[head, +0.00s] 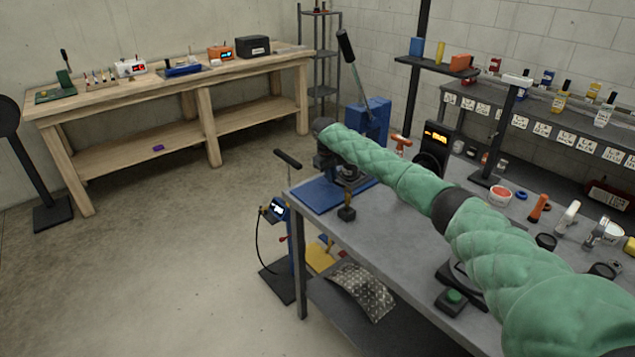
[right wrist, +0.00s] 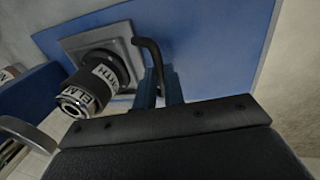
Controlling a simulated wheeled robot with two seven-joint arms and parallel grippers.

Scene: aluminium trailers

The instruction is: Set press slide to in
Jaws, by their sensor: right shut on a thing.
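The press stands at the far left corner of the grey bench, with a blue base plate (head: 318,195), a blue column (head: 368,122) and a long black lever (head: 347,46) tilted up and left. My right arm reaches over the bench to it, and its gripper (right wrist: 160,82) points down at the blue base. In the right wrist view a square grey slide plate (right wrist: 95,42) lies on the blue base, with a dark labelled cylinder (right wrist: 92,88) on it. A bent black handle (right wrist: 149,50) rises beside the plate. The gripper is shut on this handle. My left gripper is out of view.
The grey bench (head: 385,235) carries a green button box (head: 452,301), a black display unit (head: 433,145) and several small tools at right.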

